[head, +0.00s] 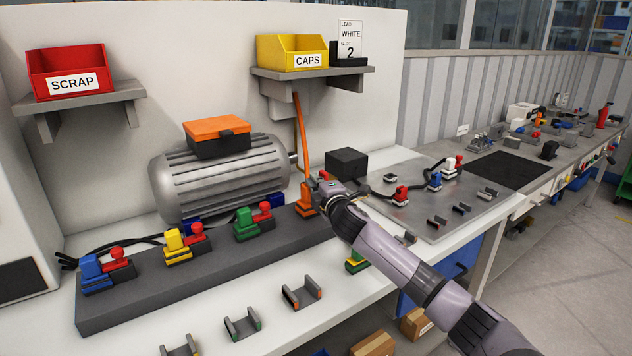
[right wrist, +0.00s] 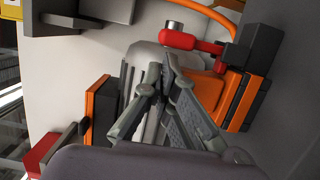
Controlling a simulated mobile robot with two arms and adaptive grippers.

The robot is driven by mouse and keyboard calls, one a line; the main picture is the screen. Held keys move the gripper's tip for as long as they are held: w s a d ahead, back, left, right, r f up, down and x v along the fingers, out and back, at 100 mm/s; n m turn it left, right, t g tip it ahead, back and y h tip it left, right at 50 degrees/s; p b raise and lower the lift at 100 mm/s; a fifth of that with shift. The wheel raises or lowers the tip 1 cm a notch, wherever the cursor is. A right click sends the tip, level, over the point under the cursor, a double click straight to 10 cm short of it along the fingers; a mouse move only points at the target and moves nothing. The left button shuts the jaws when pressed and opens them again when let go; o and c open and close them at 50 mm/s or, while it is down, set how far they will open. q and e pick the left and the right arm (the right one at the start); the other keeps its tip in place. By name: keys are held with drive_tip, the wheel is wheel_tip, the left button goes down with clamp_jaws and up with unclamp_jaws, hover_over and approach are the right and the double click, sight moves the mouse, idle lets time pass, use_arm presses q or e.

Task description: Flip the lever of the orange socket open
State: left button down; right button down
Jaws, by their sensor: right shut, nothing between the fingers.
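The orange socket (head: 305,206) stands at the far right end of the grey block (head: 130,312), with an orange cable rising from it. My right gripper (head: 326,184) is beside it, partly covering its right side. In the right wrist view the socket (right wrist: 236,103) has a dark grey part on top and a red lever (right wrist: 190,42) jutting out to the left. My right gripper's fingers (right wrist: 166,76) are shut and empty, with their tips just below the lever in that view. I cannot tell whether they touch it. My left gripper is not in view.
Blue (head: 92,274), yellow (head: 176,247) and green (head: 246,226) sockets with red levers line the block. A grey motor (head: 220,172) stands behind. A black box (head: 346,162) is behind right of the gripper. Several U-shaped brackets (head: 301,293) lie in front.

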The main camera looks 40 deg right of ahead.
drive_tip(key=shift+d+r+m+p, duration=0.2)
drive_tip(key=shift+m+p, duration=0.2)
drive_tip(key=shift+p, duration=0.15)
drive_tip(key=shift+d+r+p, duration=0.1)
drive_tip(key=shift+d+p, duration=0.05)
drive_tip(key=shift+p, duration=0.2)
